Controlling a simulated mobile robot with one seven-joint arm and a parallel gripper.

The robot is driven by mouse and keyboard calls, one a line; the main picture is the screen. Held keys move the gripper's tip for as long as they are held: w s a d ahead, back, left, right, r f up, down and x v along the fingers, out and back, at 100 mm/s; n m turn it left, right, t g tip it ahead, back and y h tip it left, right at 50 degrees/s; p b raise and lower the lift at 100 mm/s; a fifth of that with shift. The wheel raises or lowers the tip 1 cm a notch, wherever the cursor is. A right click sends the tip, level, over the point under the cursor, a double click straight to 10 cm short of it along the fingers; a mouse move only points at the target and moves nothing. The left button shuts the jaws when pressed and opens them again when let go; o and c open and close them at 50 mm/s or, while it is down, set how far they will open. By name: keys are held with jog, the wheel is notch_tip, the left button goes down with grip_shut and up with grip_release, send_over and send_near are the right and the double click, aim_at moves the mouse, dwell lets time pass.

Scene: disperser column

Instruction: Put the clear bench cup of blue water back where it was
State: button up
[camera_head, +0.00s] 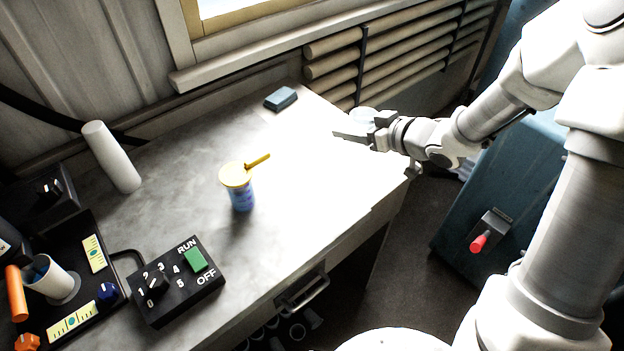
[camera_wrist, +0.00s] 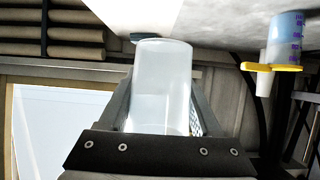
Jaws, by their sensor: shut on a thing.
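My gripper (camera_head: 358,133) is over the right end of the bench, shut on a clear, tapered cup (camera_wrist: 162,85). In the wrist view the cup fills the space between the two fingers and looks pale and whitish; I cannot make out blue water in it. In the head view only a pale bluish bit of the cup (camera_head: 362,114) shows behind the gripper, the rest hidden. I cannot tell whether its base touches the bench. A second cup (camera_head: 242,196), blue with printed marks and a yellow handled top (camera_head: 236,175), stands mid-bench, apart from my gripper.
The bench (camera_head: 315,165) is clear around its right end. A dark blue block (camera_head: 281,98) lies near the back edge. A white cylinder (camera_head: 111,157) is at the left. A control box (camera_head: 177,281) with a dial and green switch is at front left. Wall pipes (camera_head: 400,55) run behind.

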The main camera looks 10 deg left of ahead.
jog(key=b, duration=0.3)
send_over(302, 173)
notch_tip(302, 173, down, 7)
jog(key=shift+a+f, duration=0.1)
jog(key=shift+f+b, duration=0.5)
jog(key=shift+f, duration=1.4)
jog(key=shift+f, duration=0.2)
jog(key=o, duration=1.4)
